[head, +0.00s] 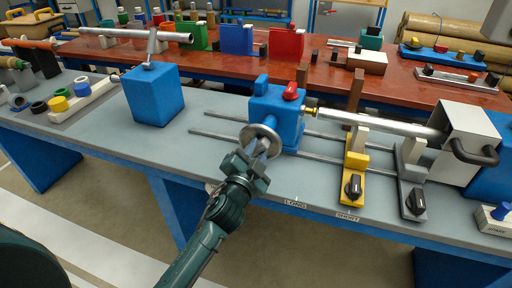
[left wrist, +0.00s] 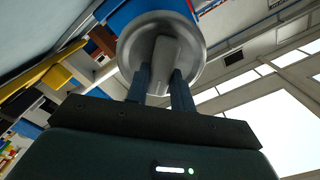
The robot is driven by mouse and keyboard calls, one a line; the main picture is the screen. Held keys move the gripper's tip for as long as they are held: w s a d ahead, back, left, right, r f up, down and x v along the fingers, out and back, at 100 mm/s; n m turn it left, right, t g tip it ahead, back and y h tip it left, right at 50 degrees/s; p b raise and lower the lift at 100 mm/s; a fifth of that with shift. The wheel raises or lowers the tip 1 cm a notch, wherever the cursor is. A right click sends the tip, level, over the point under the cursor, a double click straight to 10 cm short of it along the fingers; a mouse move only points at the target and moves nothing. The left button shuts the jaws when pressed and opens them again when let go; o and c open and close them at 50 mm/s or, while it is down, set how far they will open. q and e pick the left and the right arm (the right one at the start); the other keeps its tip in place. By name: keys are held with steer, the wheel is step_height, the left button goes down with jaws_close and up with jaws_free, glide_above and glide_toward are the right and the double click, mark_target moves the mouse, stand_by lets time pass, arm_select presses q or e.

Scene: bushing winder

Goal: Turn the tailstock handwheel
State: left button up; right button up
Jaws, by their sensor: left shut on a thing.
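The tailstock (head: 277,107) is a blue block on two rails, with a red knob on top. Its handwheel (head: 250,141) is a grey metal disc on the side facing me. My left gripper (head: 259,154) reaches the wheel from below in the head view. In the left wrist view the handwheel (left wrist: 190,40) fills the top middle, and my left gripper (left wrist: 161,82) has its two fingers shut on the handle (left wrist: 162,62) that stands out from the wheel's face. My right gripper is not in view.
A metal tube (head: 380,122) runs right from the tailstock over a yellow support (head: 355,170) and a grey support (head: 411,180). A blue block (head: 153,95) stands to the left. The bench (head: 215,101) is clear between them. A red table (head: 215,64) with parts stands behind.

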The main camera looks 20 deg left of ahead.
arm_select(q)
steer(key=m+p, duration=0.1)
steer(key=m, duration=0.3)
steer(key=shift+f+m, duration=0.1)
steer(key=shift+m, duration=0.2)
steer(key=shift+d+f+m+p, duration=0.15)
steer(key=shift+m+p, duration=0.2)
steer(key=shift+m, duration=1.55)
steer(key=o, duration=1)
steer(key=shift+s+a+b, duration=0.15)
steer(key=shift+s+b, duration=0.3)
steer(key=shift+s, duration=2.85)
steer(key=shift+s+a+b, duration=0.15)
steer(key=shift+s+b, duration=0.25)
steer(key=shift+s, duration=2.9)
